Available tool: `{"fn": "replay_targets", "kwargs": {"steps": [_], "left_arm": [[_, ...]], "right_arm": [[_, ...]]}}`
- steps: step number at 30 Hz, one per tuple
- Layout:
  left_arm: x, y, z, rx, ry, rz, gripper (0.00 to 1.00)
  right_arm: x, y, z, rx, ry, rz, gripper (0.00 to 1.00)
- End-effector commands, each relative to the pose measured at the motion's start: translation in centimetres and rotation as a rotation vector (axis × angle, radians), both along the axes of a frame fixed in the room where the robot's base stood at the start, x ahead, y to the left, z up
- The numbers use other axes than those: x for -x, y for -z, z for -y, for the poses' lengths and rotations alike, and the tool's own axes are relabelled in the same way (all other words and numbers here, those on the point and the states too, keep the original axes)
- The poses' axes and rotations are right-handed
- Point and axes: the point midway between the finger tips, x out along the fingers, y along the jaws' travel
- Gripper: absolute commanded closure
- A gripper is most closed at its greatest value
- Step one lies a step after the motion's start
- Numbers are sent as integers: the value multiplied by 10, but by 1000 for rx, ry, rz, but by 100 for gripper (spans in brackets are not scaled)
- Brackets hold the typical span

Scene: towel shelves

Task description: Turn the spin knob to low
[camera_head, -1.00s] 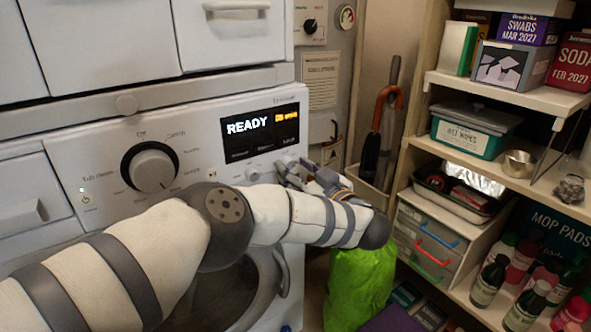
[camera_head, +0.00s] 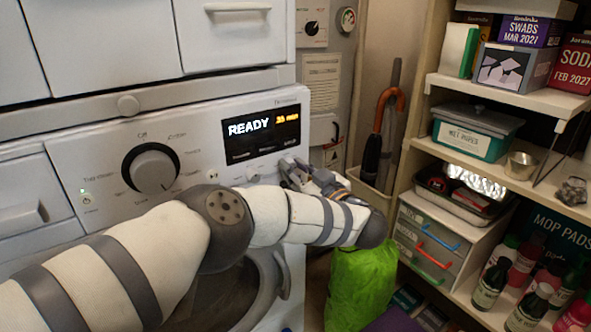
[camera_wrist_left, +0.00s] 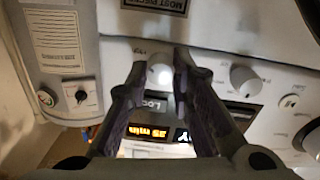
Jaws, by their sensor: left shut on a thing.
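The washing machine's front panel (camera_head: 105,150) carries a large round dial (camera_head: 152,168) and a display (camera_head: 262,134) reading READY and 35 min. Below the display is a row of small white knobs. One small white knob (camera_wrist_left: 160,74) sits between my left gripper's fingertips in the left wrist view. My left gripper (camera_wrist_left: 160,62) is shut on it; in the head view the gripper (camera_head: 289,170) is at the panel's right end. A second small knob (camera_wrist_left: 245,80) stands free beside it. The held knob's pointer and most of its labels are hidden or too small to read. My right gripper is not in view.
Shelves (camera_head: 475,144) with boxes, tubs and bottles stand at the right. A green bag (camera_head: 357,285) lies below my left forearm. An umbrella (camera_head: 378,135) stands in the gap behind. White drawers (camera_head: 235,30) are above the machine.

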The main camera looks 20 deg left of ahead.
Motion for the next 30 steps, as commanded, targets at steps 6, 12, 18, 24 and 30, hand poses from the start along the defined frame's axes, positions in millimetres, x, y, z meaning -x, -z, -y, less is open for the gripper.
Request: {"fn": "replay_targets", "kwargs": {"steps": [6,12,18,24,30], "left_arm": [[0,1,0,99,0,126,100],[0,2,0,216,0,274,100],[0,3,0,331,-1,421,100],[0,3,0,434,-2,552,100],[0,3,0,514,-2,655,100]], "right_arm": [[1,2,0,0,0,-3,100],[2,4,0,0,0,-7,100],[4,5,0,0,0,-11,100],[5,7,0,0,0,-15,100],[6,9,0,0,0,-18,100]]}}
